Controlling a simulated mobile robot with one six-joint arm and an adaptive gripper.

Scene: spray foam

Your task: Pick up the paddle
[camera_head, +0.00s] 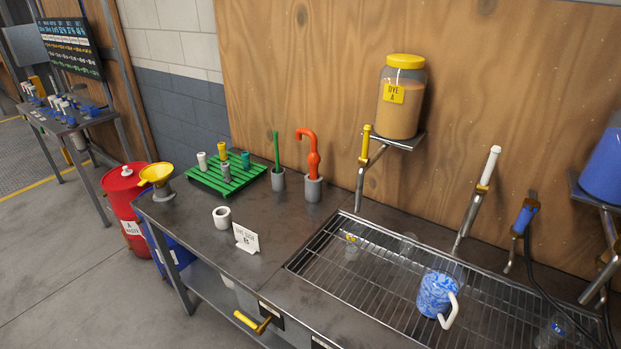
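No gripper of mine is in view. Two upright tools stand in grey holders on the dark metal workbench (190,225), near the wooden wall. One is a thin straight green stick (277,148); its lower end is hidden in its grey holder (278,180). To its right is a thicker orange tool (313,160) with a hooked top, standing in another grey holder (313,190). I cannot tell for sure which is the paddle, since the lower ends are hidden; the green stick looks most like a paddle handle.
A green rack (228,181) with several small cylinders stands left of the tools. A white cup (222,217) and a small sign (246,238) stand in front. A grated sink (330,262) with a blue-white mug (436,294) is at right. A dye jar (400,112) stands above.

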